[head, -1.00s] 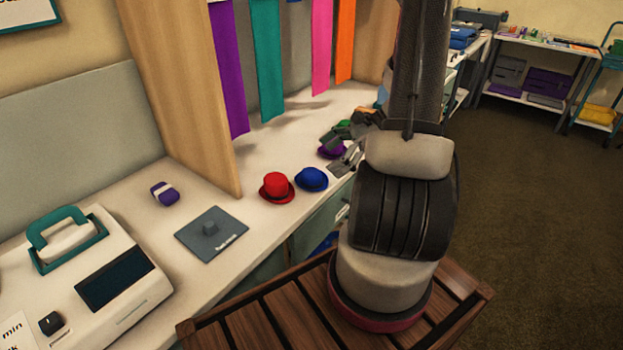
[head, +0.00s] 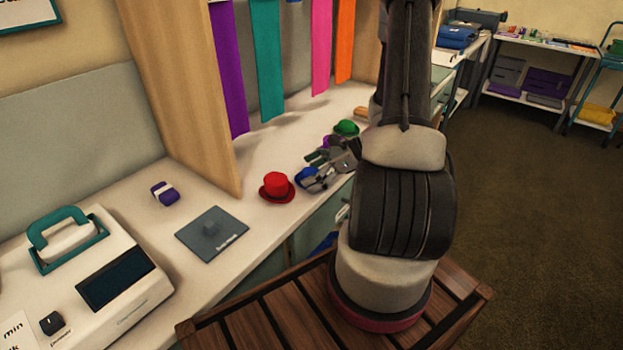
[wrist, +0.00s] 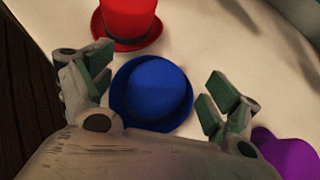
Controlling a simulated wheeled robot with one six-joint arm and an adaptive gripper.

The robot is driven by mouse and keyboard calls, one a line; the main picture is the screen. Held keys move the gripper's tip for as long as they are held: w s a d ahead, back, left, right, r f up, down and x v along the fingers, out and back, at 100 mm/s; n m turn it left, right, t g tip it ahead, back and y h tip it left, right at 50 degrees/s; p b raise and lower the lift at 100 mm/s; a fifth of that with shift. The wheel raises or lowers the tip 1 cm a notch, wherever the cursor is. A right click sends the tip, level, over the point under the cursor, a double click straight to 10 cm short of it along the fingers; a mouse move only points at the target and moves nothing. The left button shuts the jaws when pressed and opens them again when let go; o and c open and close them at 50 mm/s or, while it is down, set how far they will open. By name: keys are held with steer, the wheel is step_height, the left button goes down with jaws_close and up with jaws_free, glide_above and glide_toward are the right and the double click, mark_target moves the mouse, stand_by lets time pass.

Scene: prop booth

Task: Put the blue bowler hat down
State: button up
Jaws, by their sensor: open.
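The blue bowler hat (head: 307,180) rests upright on the white counter (head: 262,219), beside the red hat. In the wrist view the blue hat (wrist: 153,92) lies between the two fingers of my gripper (wrist: 160,88), with pale counter showing between the hat and the right finger. My gripper (head: 318,169) is open and partly covers the blue hat in the head view. Whether the left finger touches the brim cannot be told.
A red hat (head: 276,187) stands just left of the blue one. A purple hat (wrist: 287,150) is close to the right finger. A green hat (head: 346,128) sits farther back. A grey mat (head: 207,240) and a wooden partition (head: 190,100) are to the left.

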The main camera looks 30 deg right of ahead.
steer(key=c, duration=0.6)
